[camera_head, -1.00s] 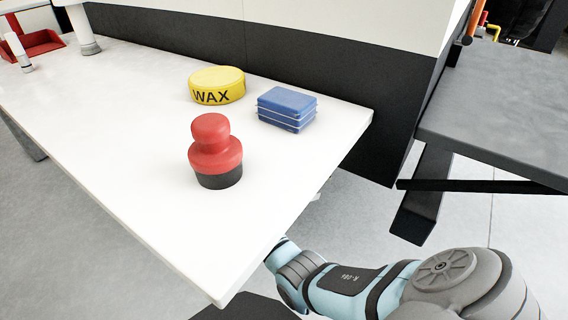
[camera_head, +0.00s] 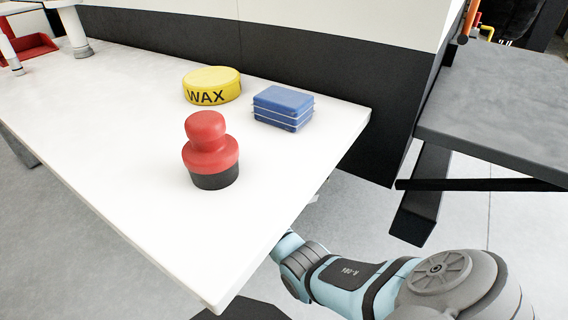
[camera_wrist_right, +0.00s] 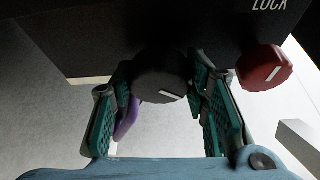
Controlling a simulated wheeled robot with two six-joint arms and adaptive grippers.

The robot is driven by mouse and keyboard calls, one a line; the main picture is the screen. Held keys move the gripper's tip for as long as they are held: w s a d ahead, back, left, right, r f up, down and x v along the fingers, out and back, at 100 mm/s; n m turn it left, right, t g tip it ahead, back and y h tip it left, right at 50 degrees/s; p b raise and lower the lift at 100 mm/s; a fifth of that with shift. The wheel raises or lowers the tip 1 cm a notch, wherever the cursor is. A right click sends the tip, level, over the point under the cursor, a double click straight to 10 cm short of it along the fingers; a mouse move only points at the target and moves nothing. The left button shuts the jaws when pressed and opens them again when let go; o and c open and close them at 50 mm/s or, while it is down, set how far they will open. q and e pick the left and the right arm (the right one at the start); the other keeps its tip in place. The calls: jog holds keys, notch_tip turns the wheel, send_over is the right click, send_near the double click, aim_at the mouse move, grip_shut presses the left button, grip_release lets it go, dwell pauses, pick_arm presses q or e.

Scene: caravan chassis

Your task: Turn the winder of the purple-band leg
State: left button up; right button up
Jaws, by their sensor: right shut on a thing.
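In the right wrist view a round dark knob with a white mark (camera_wrist_right: 162,78) sits between the teal fingers of my right gripper (camera_wrist_right: 164,92). The gripper is shut on this knob, which looks like the winder. A purple piece (camera_wrist_right: 127,116) shows beside the left finger, partly hidden by it; I cannot tell whether it is the leg's band. In the head view only my right arm shows, reaching in beside the white table's edge; its gripper is hidden there. My left gripper is in neither view.
A red knob (camera_wrist_right: 264,68) is close to the right finger, below a dark panel lettered LOCK (camera_wrist_right: 215,22). A grey platform (camera_head: 495,110) is at right.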

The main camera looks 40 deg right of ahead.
jog(key=shift+n+g, duration=0.5)
jog(key=shift+n, duration=0.2)
jog(key=o, duration=1.2)
jog(key=v, duration=1.2)
jog(key=shift+f, duration=0.1)
